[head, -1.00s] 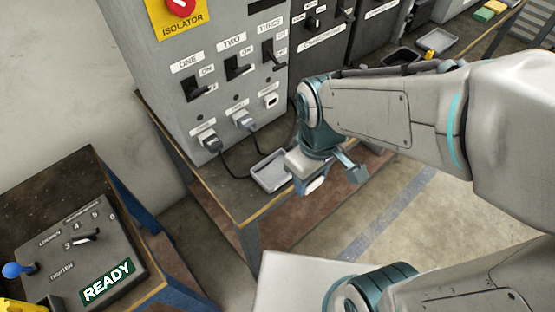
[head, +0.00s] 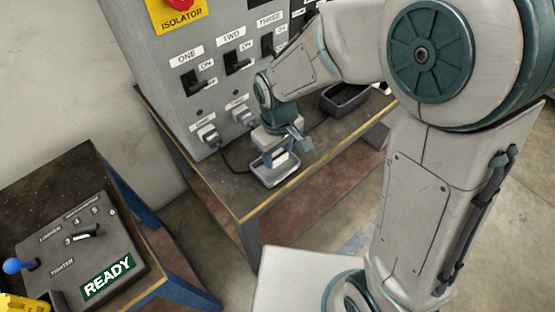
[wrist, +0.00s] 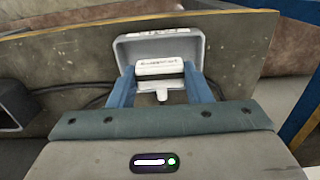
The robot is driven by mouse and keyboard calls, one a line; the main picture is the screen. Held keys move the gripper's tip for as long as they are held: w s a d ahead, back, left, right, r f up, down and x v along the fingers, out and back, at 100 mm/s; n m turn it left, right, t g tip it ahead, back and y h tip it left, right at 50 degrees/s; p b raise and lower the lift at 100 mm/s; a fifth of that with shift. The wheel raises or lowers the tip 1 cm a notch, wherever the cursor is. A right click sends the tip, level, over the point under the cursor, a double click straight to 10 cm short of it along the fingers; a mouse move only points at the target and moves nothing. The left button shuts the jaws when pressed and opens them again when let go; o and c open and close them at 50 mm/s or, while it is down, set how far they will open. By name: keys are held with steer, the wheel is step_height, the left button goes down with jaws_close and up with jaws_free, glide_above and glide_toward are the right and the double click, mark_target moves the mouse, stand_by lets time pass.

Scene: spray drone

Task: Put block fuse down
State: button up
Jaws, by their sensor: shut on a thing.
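The block fuse (wrist: 160,68) is a small white block with dark print on its face and a pale tab below. My gripper (wrist: 161,82) is shut on it, with one blue finger on each side. In the head view my gripper (head: 281,158) is over the small grey tray (head: 285,180) at the bench's front edge. In the wrist view the tray (wrist: 122,50) frames the fuse from behind. The fuse is mostly hidden by the fingers in the head view. I cannot tell whether it touches the tray floor.
The grey panel (head: 170,90) with switches ONE, TWO and THREE stands behind the bench (head: 222,190). Plugs with black cables come out of its lower front, close to the tray. A dark tray (head: 345,100) lies further right. A control box (head: 70,255) reads READY at lower left.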

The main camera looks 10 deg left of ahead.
mark_target(278, 163)
steer(key=shift+f, duration=1.95)
steer(key=shift+f, duration=0.2)
steer(key=o, duration=1)
steer(key=shift+o, duration=0.2)
